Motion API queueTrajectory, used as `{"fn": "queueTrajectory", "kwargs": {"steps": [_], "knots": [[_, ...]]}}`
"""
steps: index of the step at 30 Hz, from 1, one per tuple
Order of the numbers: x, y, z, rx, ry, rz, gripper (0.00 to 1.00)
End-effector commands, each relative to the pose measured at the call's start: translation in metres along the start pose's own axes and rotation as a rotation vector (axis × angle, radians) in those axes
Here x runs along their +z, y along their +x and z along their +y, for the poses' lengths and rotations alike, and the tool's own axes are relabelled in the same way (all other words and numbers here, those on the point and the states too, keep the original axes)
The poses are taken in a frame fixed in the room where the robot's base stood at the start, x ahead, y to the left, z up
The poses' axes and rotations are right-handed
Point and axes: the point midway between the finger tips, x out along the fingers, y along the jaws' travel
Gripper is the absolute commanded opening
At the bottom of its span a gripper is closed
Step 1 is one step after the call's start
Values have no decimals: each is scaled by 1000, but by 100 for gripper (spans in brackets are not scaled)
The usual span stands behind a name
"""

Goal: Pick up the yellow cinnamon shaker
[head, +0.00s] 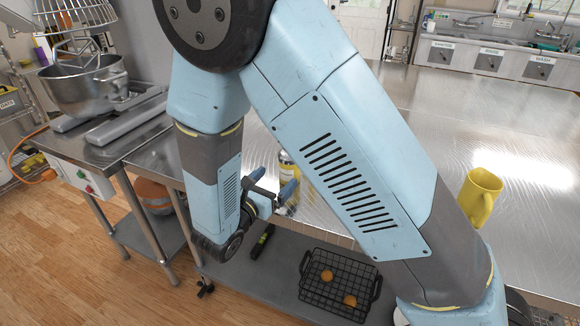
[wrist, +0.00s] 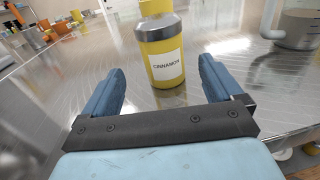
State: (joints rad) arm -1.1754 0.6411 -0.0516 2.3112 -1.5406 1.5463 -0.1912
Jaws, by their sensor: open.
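The yellow cinnamon shaker (wrist: 160,62) stands upright on the metal table.
A yellow mug (head: 478,196) stands on the metal table (head: 500,130) at the right. A clear pitcher (wrist: 297,28) is right of the shaker in the wrist view. A stand mixer (head: 85,80) is at the left. A black wire basket (head: 340,283) with orange items sits on the lower shelf.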

Motion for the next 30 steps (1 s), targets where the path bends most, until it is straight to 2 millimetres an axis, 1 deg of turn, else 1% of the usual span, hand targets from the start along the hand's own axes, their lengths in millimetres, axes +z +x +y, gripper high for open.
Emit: {"fn": "queueTrajectory", "kwargs": {"steps": [1,3,8,11,18,21,24,30], "knots": [[0,7,0,-2,0,0,93],[0,14,0,-2,0,1,93],[0,21,0,0,0,1,93],[0,29,-1,-2,0,0,93],[0,61,-3,-2,1,1,93],[0,69,-3,-1,1,1,93],[0,72,-3,-1,1,1,93],[0,72,-3,0,1,1,92]]}}
